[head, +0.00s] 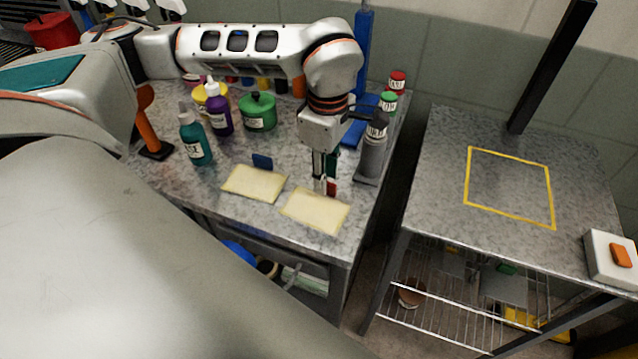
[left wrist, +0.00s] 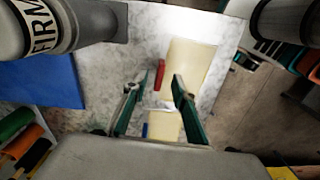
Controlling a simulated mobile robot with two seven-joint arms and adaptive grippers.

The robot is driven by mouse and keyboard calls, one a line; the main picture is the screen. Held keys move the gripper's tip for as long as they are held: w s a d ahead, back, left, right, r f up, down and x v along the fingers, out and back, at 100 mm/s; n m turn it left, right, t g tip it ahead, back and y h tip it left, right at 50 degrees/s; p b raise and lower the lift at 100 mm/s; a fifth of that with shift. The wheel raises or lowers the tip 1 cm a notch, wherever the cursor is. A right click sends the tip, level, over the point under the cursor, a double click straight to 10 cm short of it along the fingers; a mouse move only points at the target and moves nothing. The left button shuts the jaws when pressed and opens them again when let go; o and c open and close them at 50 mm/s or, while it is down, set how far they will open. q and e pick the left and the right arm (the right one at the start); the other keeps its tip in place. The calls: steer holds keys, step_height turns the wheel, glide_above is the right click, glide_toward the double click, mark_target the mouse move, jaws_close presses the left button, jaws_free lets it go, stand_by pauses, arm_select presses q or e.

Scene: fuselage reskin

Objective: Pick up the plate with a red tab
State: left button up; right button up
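The plate with a red tab (head: 314,211) is a flat cream sheet on the speckled counter, near its front right corner. Its red tab (head: 332,187) stands at the back edge. In the left wrist view the plate (left wrist: 189,66) and red tab (left wrist: 160,74) lie beyond my fingertips. My left gripper (head: 325,180) points down just above the tab, fingers apart and nothing held. In the left wrist view the tab shows between the fingertips (left wrist: 164,80), closer to the left one; contact cannot be told. My right gripper is not in view.
A similar cream plate (head: 254,183) with a blue tab (head: 262,161) lies to the left. A grey bottle (head: 373,152) stands close right of my gripper. Several bottles and a green pot (head: 259,112) stand behind. A right table (head: 440,150) has a yellow outlined square, empty.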

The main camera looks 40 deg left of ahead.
arm_select(q)
steer(key=shift+f, duration=1.25)
jaws_close()
steer(key=shift+r, duration=0.1)
